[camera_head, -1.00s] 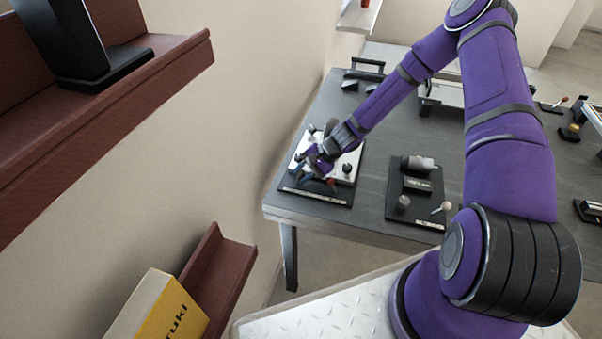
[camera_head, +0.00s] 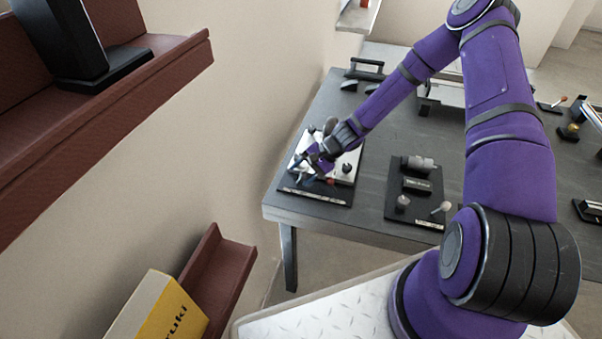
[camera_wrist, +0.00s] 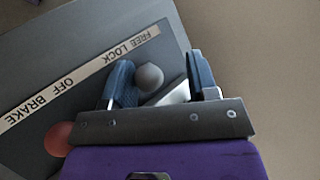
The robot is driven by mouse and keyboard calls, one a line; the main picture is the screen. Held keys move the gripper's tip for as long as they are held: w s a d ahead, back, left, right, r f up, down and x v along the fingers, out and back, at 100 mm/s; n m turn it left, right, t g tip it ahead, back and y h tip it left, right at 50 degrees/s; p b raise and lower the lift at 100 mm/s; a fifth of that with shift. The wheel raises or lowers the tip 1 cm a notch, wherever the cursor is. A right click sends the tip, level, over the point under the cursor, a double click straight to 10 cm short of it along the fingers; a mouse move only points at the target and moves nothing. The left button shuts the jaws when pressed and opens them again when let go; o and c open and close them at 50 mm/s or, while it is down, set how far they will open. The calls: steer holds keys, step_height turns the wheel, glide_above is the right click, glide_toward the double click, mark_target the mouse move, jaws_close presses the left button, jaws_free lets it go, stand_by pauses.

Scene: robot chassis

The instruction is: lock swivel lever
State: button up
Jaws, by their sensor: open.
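In the wrist view, a grey ball knob (camera_wrist: 149,77) on a pale metal lever (camera_wrist: 174,95) sits between my gripper's two blue-grey fingers, close to the left one. My gripper (camera_wrist: 159,62) is open, and I cannot tell whether a finger touches the knob. A label strip (camera_wrist: 85,80) on the dark plate reads FREE LOCK and OFF BRAKE. A red ball knob (camera_wrist: 59,139) shows at the lower left, partly hidden by my gripper. In the head view, my gripper (camera_head: 301,166) is over the board (camera_head: 317,193) at the table's near left corner, hiding part of it.
A second board (camera_head: 414,213) with a cylinder and knobs lies to the right on the grey table (camera_head: 374,155). A wall rises left of the table. A dark red shelf (camera_head: 120,95) and a yellow box (camera_head: 160,305) are nearer, at left. More fixtures stand at the back and right.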

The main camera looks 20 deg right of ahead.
steer(key=v, duration=1)
steer(key=shift+r, duration=0.1)
steer(key=s+r+n+h, duration=0.2)
steer(key=s+r, duration=0.2)
steer(key=r, duration=0.5)
steer(key=s+r+n+h, duration=0.3)
steer(key=r, duration=0.6)
steer(key=s+r+n+h, duration=0.2)
steer(key=s+r, duration=0.2)
steer(key=r, duration=0.6)
steer(key=s+r+n+t+h, duration=0.1)
steer(key=s+r+t, duration=0.1)
steer(key=s+r, duration=0.4)
steer(key=s+r+n+t+h, duration=0.1)
steer(key=s+r, duration=0.5)
steer(key=s, duration=0.7)
steer(key=shift+d+r+t+h, duration=0.25)
steer(key=shift+t+h, duration=0.15)
steer(key=shift+t, duration=0.3)
